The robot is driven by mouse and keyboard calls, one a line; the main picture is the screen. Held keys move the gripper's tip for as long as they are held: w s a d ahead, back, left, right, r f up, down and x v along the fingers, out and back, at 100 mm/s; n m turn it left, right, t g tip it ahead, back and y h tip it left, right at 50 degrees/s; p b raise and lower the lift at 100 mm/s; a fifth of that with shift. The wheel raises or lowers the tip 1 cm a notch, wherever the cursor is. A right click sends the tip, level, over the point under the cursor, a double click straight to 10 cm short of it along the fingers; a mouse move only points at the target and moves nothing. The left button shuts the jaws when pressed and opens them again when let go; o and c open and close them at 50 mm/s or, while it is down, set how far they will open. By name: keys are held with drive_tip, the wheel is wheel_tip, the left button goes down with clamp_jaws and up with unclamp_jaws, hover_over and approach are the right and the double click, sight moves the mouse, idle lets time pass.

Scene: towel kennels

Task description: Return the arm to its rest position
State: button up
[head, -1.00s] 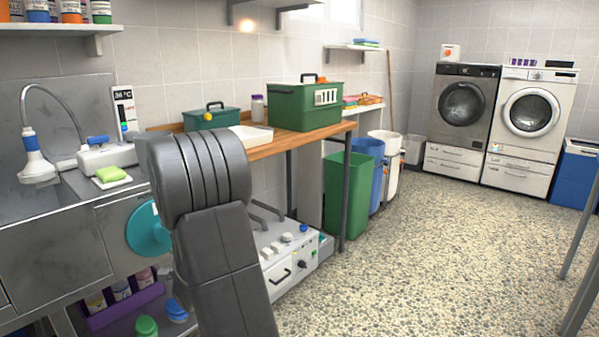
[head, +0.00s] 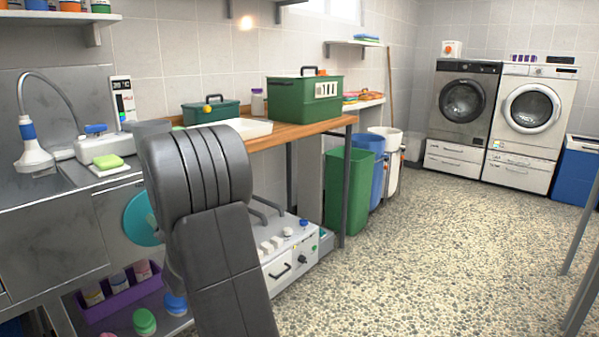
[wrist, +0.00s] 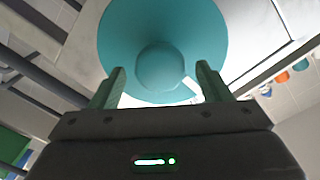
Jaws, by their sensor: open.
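My arm fills the lower middle of the head view; my gripper is not seen there. In the wrist view my gripper (wrist: 161,84) is open, with its two green fingers spread apart. A teal round disc (wrist: 120,35) with a rounded centre lies beyond and between the fingertips in that view. I cannot tell whether the fingers touch it. In the head view a teal disc (head: 140,217) shows partly behind my arm, in front of the steel sink unit (head: 45,240).
A wooden bench (head: 290,137) holds a green carrier (head: 300,104) and a white tray (head: 247,128). A white machine (head: 283,262) sits low, right of my arm. Green (head: 347,195) and blue (head: 372,150) bins stand beyond. The pebbled floor (head: 430,260) is open at right.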

drive_tip(key=shift+s+d+n, duration=0.25)
drive_tip(key=shift+n, duration=0.95)
drive_tip(key=shift+s+d+n, duration=0.2)
drive_tip(key=shift+d+n, duration=0.05)
drive_tip(key=shift+n, duration=0.95)
drive_tip(key=shift+s+d+n, duration=0.25)
drive_tip(key=shift+n, duration=0.95)
drive_tip(key=shift+d, duration=0.1)
